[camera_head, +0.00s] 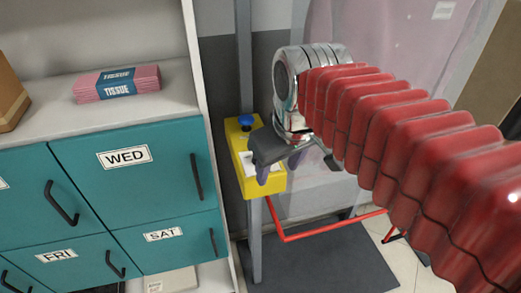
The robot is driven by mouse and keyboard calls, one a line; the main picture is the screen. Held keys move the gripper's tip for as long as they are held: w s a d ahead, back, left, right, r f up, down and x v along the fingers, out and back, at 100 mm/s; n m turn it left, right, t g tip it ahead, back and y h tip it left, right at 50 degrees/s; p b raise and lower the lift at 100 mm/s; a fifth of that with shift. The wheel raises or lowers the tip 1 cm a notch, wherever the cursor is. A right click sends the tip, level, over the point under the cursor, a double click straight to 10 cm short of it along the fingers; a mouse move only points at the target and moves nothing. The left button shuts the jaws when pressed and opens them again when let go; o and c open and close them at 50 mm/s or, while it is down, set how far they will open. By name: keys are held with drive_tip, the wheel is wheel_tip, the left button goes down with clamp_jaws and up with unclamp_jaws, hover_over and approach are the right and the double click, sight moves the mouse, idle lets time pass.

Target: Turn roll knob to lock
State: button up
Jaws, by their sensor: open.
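A yellow control box (238,141) is fixed to a grey upright post, in the middle of the view. A round blue knob (246,120) sits near its top, and a white label (247,160) shows lower on its face. I cannot read any lock marking. My gripper (279,166) is open in front of the lower right of the box, below and right of the blue knob. Its dark fingers hide part of the box face. I see nothing between the fingers, and I cannot tell whether they touch the box. Any other knob behind them is hidden.
Teal drawers (134,192) with black handles stand close on the left, below a shelf holding pink tissue packs (117,83). A red bar (335,227) runs low beside the post, above a dark mat (330,263). A translucent pink sheet hangs behind my arm.

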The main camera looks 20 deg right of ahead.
drive_tip(key=w+r+n+g, duration=0.2)
drive_tip(key=w+n, duration=0.1)
drive_tip(key=w, duration=0.4)
drive_tip(key=w+r+n+g, duration=0.2)
drive_tip(key=w+r+n, duration=0.1)
drive_tip(key=w, duration=0.4)
drive_tip(key=shift+w+r, duration=0.3)
drive_tip(key=shift+r, duration=0.05)
wheel_tip(320, 180, down, 14)
drive_tip(key=shift+r, duration=0.1)
idle(0.7)
drive_tip(key=shift+d, duration=0.1)
drive_tip(key=c, duration=1)
